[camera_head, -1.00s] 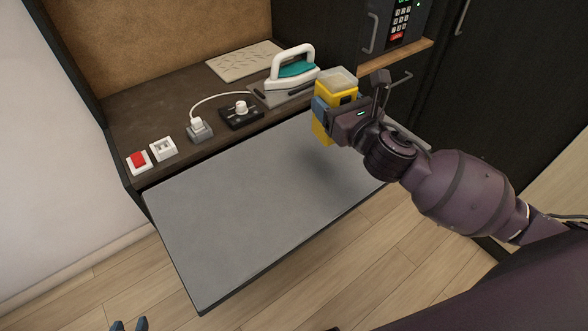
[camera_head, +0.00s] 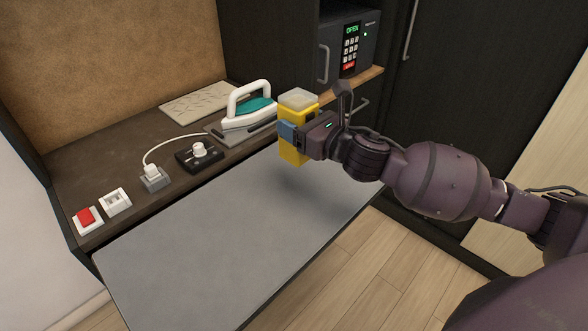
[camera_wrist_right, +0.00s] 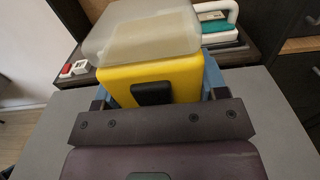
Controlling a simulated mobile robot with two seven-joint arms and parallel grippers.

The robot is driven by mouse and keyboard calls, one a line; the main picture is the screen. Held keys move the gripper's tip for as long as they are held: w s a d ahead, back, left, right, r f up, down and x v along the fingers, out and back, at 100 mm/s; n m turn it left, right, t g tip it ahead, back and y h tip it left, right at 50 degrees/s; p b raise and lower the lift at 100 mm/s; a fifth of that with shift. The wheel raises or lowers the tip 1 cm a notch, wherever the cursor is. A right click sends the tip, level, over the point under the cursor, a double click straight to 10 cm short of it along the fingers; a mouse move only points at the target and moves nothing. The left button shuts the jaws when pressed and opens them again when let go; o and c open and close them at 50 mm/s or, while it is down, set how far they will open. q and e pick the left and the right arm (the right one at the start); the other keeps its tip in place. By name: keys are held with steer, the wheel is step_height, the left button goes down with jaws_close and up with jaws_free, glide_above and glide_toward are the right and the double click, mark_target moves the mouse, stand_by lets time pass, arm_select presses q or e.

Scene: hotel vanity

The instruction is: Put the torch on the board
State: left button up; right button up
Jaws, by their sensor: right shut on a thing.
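The torch (camera_head: 293,148) is a yellow block with a translucent cap on top. My right gripper (camera_head: 292,133) is shut on it and holds it upright. The torch also shows close up in the right wrist view (camera_wrist_right: 150,75), with the dark gripper body in front of its lower part. The grey board (camera_head: 200,260) is a flat panel that juts out in front of the counter. The torch hangs above its far right part, with a soft shadow below. My left gripper is not in view.
On the dark counter (camera_head: 120,160) stand an iron (camera_head: 248,115), a dial box (camera_head: 200,155), a plugged socket (camera_head: 154,178), a white switch (camera_head: 115,202) and a red switch (camera_head: 87,219). A pale slab (camera_head: 195,102) lies behind. A safe (camera_head: 350,45) stands right. The grey board is bare.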

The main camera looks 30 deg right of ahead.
step_height(320, 180, down, 6)
steer(key=shift+r+b, duration=0.1)
steer(key=shift+b, duration=0.45)
steer(key=shift+f+b, duration=0.75)
steer(key=shift+f, duration=2.2)
steer(key=o, duration=1)
steer(key=shift+o, duration=0.3)
